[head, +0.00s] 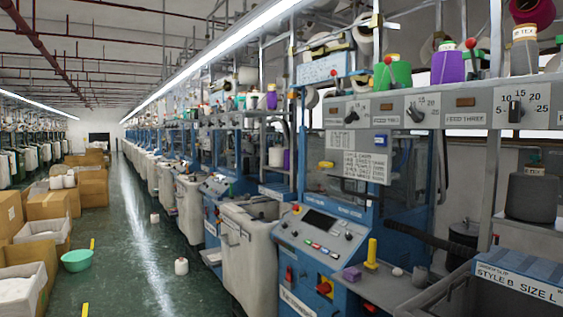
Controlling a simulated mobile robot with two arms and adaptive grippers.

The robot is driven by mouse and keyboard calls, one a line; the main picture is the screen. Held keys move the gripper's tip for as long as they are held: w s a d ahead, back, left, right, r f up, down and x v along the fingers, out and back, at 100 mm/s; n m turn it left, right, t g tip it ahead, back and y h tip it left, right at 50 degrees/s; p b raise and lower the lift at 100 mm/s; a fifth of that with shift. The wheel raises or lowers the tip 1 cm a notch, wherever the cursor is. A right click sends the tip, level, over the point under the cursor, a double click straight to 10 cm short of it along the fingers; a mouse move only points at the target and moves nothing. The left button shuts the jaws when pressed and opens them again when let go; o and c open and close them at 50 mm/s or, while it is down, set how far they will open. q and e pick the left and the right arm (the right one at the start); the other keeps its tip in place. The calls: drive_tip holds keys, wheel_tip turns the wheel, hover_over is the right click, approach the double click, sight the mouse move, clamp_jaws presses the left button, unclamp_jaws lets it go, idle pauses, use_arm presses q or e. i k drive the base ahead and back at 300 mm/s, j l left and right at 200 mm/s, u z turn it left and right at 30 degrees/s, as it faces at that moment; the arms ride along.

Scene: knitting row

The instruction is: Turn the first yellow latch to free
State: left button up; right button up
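A small yellow latch-like part (326,165) sits at the left edge of the nearest blue knitting machine's upper door, beside a paper notice. It looks roughly level, but it is too small to tell whether it is locked or free. A taller yellow upright piece (371,252) stands on the small shelf at the front of the same machine (318,240). Neither of my grippers is in view.
The control panel (320,222) has a screen and coloured buttons. A dark crate (520,288) labelled "STYLE B SIZE L" fills the lower right. A grey bin (250,258) stands left of the machine. The green aisle floor (140,250) is mostly clear, with boxes along its left.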

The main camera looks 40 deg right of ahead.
sight(328, 164)
drive_tip(key=i, duration=2.15)
drive_tip(key=i+z, duration=0.3)
drive_tip(key=i, duration=0.15)
drive_tip(key=i+j+z, duration=0.25)
drive_tip(key=i, duration=0.15)
drive_tip(key=i+j+z, duration=0.3)
drive_tip(key=i, duration=0.15)
